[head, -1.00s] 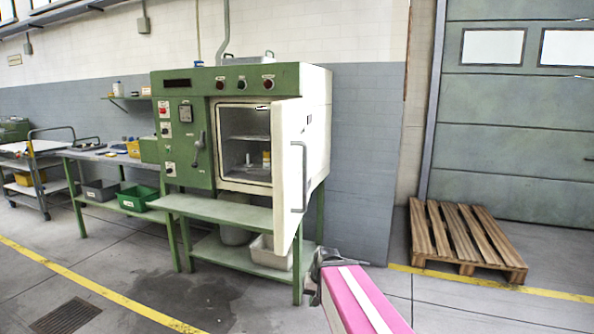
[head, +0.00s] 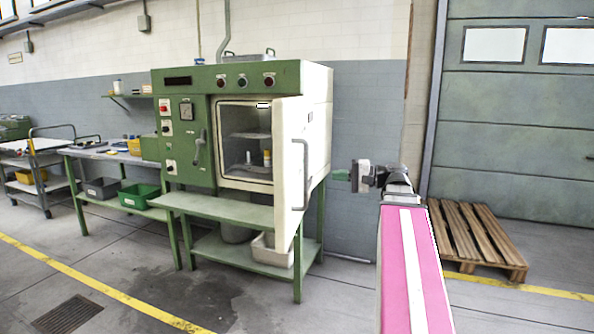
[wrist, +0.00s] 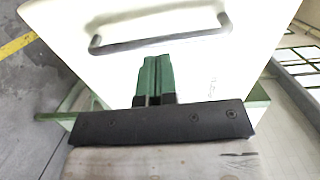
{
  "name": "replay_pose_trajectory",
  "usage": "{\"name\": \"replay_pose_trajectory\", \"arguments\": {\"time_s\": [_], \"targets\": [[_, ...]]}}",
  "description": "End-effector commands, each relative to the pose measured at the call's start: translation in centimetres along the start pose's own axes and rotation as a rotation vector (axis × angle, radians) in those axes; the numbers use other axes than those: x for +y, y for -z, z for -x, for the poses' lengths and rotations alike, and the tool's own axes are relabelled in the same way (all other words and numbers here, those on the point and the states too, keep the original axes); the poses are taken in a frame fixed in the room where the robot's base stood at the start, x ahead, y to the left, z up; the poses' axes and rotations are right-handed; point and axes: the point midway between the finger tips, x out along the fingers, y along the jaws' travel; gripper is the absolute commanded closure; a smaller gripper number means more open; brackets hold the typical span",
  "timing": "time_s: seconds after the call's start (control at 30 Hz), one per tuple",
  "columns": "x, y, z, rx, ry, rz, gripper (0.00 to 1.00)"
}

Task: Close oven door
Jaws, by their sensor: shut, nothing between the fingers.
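The oven (head: 184,130) is a green and white cabinet on a green stand. Its white door (head: 289,130) stands open, swung out toward me, with its outer face to the right. A grey bar handle (head: 300,175) is on that face. My gripper (head: 338,175) is right of the door, on its outer side, with its green fingers pointing left. In the wrist view the green fingers (wrist: 156,58) are together and empty. They point at the white door face (wrist: 190,70), just below the dark handle (wrist: 160,40). I cannot tell whether they touch the door.
The oven chamber holds a shelf and a small yellow-and-white item (head: 267,158). A green shelf (head: 225,207) juts out below the oven. A wooden pallet (head: 480,240) lies at the right. A workbench (head: 110,155) stands at the left. The floor in front is clear.

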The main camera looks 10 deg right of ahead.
Motion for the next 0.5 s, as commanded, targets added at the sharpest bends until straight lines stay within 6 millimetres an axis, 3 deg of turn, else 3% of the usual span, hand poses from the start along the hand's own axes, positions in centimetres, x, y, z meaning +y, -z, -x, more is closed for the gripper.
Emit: {"name": "replay_pose_trajectory", "arguments": {"time_s": [0.1,0.23,0.5], "targets": [[-1.4,-0.2,0.6,-0.008,0.033,0.01,1.0],[-1.5,-0.3,-0.1,-0.01,0.039,0.01,1.0],[-1.6,-0.3,-3.7,-0.011,0.036,0.01,1.0]]}}
